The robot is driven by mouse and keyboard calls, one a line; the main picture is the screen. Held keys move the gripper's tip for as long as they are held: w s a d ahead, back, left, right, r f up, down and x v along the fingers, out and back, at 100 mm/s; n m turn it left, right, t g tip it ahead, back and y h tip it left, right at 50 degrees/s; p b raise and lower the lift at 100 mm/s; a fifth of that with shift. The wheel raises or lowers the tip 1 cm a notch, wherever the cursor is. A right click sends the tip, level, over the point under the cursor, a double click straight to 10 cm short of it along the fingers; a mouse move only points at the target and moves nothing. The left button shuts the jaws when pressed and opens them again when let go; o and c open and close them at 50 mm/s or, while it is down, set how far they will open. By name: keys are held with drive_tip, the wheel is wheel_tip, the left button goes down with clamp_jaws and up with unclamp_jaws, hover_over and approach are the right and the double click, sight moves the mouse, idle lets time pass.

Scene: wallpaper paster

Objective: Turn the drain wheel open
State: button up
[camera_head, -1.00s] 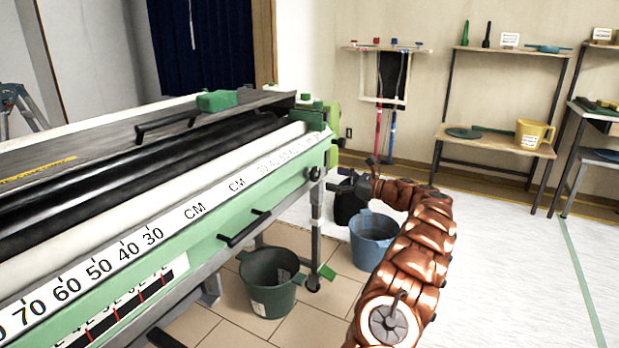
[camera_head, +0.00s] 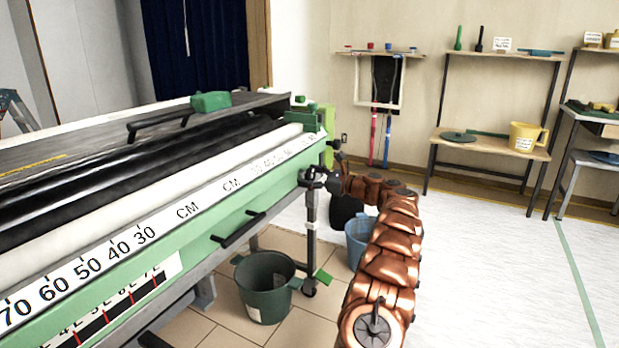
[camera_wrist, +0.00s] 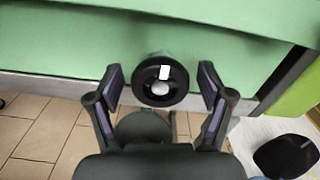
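The drain wheel (camera_wrist: 160,80) is a round black knob with a white mark and a pale centre, on the green side of the machine in the wrist view. My gripper (camera_wrist: 160,88) is open, with one finger to the left of the wheel and one to the right. Gaps show between the wheel and both fingers. The wheel cannot be made out there.
A dark green bucket (camera_head: 264,287) stands on the tiles under the machine. A blue bucket (camera_head: 359,240) stands behind my arm, partly hidden. A black container (camera_wrist: 287,156) is at the lower right of the wrist view. The white floor on the right is clear.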

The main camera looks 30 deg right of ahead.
drive_tip(key=c, duration=1.1)
drive_tip(key=shift+n, duration=0.4)
drive_tip(key=n, duration=0.4)
drive_tip(key=shift+f+n, duration=0.1)
drive_tip(key=shift+n, duration=0.2)
drive_tip(key=n+b, duration=0.1)
drive_tip(key=n, duration=0.4)
drive_tip(key=shift+f+n, duration=0.1)
drive_tip(key=shift+n, duration=0.2)
drive_tip(key=n+b, duration=0.4)
drive_tip(key=n, duration=0.2)
drive_tip(key=n+b, duration=0.1)
drive_tip(key=n, duration=0.2)
drive_tip(key=shift+n+b, duration=0.8)
drive_tip(key=shift+n, duration=0.7)
drive_tip(key=shift+r, duration=0.2)
